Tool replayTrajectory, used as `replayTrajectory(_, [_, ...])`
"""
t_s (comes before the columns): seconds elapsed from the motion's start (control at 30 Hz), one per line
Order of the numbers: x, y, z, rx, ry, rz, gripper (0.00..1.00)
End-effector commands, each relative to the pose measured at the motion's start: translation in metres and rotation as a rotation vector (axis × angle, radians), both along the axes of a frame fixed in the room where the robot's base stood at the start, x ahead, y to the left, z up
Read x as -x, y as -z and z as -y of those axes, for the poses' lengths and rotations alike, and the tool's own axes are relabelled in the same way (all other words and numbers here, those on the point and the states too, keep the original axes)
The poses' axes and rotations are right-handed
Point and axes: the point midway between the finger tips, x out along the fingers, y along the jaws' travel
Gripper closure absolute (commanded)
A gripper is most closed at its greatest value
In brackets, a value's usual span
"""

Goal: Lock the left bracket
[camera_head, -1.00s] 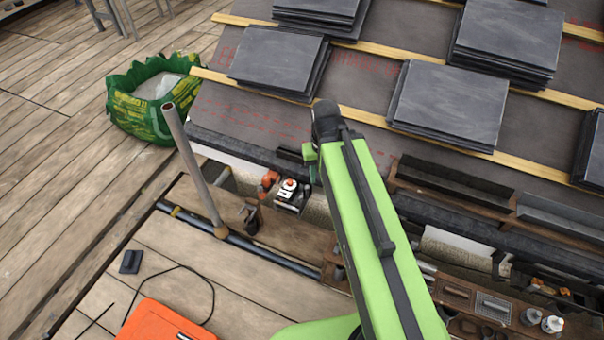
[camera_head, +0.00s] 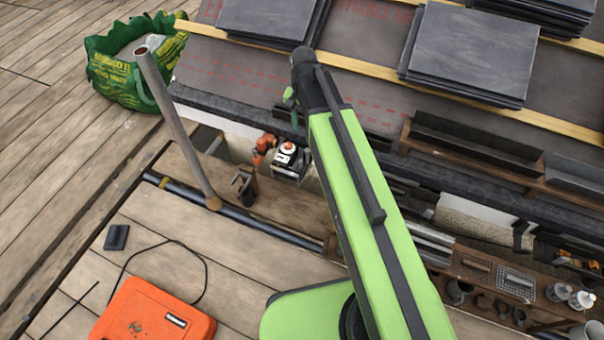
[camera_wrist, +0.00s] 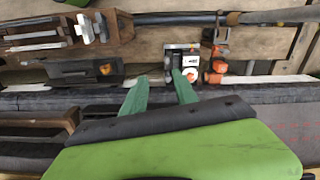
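What looks like the left bracket is a small metal fitting (camera_head: 289,160) with a white and black top and a red knob, at the eave edge in the head view. An orange clamp-like part (camera_head: 263,148) sits just left of it. In the wrist view the fitting (camera_wrist: 182,66) is beyond my fingertips, with the orange part (camera_wrist: 214,66) to its right. My gripper (camera_wrist: 159,78) is open and empty, its two green fingers apart. The right finger overlaps the fitting's lower edge in the picture; contact cannot be told. In the head view my gripper (camera_head: 292,107) is partly hidden by my arm.
An upright metal pipe (camera_head: 178,122) stands left of the fitting. Slate stacks (camera_head: 470,50) lie on the roof battens. A long wooden tool tray (camera_head: 490,272) runs at right. A green bag (camera_head: 135,70) and an orange case (camera_head: 150,312) are on the deck.

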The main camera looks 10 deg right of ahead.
Motion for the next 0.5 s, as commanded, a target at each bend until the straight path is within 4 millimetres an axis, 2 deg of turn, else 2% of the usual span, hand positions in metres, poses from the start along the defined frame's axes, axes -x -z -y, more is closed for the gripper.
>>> replayTrajectory(0.03, [-0.018,0.039,0.0,0.0,0.048,0.0,0.65])
replayTrajectory(0.13, [-0.034,0.06,0.001,0.0,0.131,0.0,0.65])
replayTrajectory(0.27, [-0.043,0.068,0.001,0.0,0.185,0.0,0.65])
replayTrajectory(0.5, [-0.043,0.069,0.002,0.0,0.194,0.0,0.65])
